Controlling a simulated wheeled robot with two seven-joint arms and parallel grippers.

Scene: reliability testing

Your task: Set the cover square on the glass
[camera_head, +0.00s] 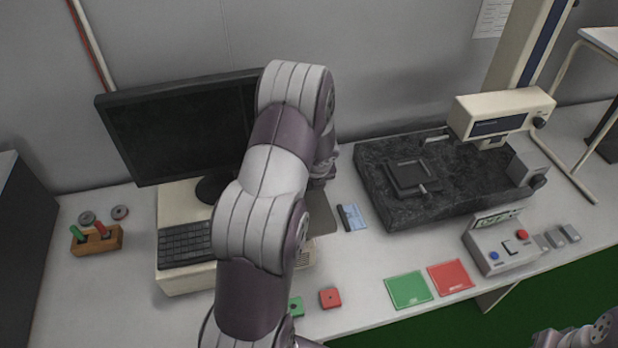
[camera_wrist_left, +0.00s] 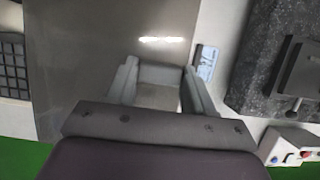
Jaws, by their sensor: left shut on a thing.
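My left gripper (camera_wrist_left: 155,90) shows in the left wrist view, its two fingers shut on a pale grey block-like part. A large flat grey panel (camera_wrist_left: 90,60), which looks like the cover, lies behind and beneath the fingers, with a bright reflection on it. The held part seems to belong to this panel, but the join is not clear. In the head view my left arm hides the gripper and most of the panel; a grey strip of the panel (camera_head: 321,218) shows to its right. I cannot make out the glass.
A monitor (camera_head: 185,130) and keyboard (camera_head: 186,243) stand left of my arm. A black stone slab (camera_head: 385,200) with a measuring stand is to the right. A blue card (camera_head: 351,217), green mat (camera_head: 408,290), red mat (camera_head: 450,277) and control box (camera_head: 490,250) lie nearby.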

